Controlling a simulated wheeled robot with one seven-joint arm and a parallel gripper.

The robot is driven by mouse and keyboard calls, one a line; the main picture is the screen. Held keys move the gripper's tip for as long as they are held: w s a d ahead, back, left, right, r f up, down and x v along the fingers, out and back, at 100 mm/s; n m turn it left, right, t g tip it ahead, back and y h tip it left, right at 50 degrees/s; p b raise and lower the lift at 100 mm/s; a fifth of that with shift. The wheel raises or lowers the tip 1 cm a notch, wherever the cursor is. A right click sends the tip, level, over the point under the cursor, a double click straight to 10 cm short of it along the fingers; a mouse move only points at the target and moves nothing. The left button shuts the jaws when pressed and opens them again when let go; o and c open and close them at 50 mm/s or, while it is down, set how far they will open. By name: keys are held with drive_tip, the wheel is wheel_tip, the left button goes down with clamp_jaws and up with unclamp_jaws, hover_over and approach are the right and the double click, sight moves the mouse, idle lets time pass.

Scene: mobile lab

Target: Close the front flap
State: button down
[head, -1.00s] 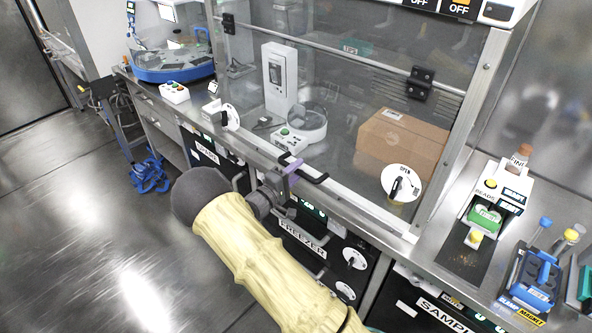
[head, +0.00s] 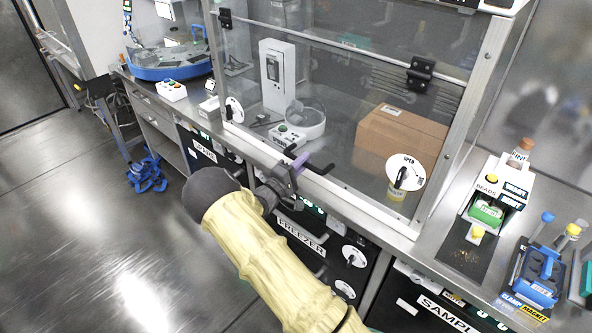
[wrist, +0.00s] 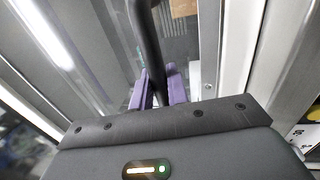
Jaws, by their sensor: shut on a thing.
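The front flap (head: 340,85) is a large clear panel in a metal frame on the bench enclosure. It carries black brackets and round white dials, one (head: 406,172) marked OPEN at the lower right. Its black bar handle (head: 319,168) is near the lower edge. My gripper (head: 295,162), with purple fingers, is shut on this handle. In the wrist view the handle (wrist: 146,40) runs down between the purple fingers (wrist: 158,92). I cannot tell from these views how wide any gap under the flap is.
Behind the panel are a cardboard box (head: 403,142), a white instrument (head: 277,75) and a round device (head: 304,119). A bead dispenser (head: 497,197) and blue clamp rack (head: 536,275) stand right. Freezer drawers (head: 302,237) lie under the bench.

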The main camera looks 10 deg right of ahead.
drive_tip(key=shift+w+d, duration=0.1)
drive_tip(key=shift+d, duration=0.05)
drive_tip(key=c, duration=1.5)
unclamp_jaws()
drive_tip(key=shift+d, duration=0.1)
drive_tip(key=shift+c, duration=0.2)
drive_tip(key=shift+o, duration=0.4)
drive_tip(key=shift+w+d+f, duration=0.1)
drive_tip(key=shift+w, duration=0.05)
drive_tip(key=shift+a, duration=0.2)
drive_tip(key=b+v, duration=0.1)
drive_tip(key=v, duration=1.6)
drive_tip(key=shift+s+b, duration=0.3)
drive_tip(key=shift+w+f, duration=0.1)
drive_tip(key=shift+f, duration=0.05)
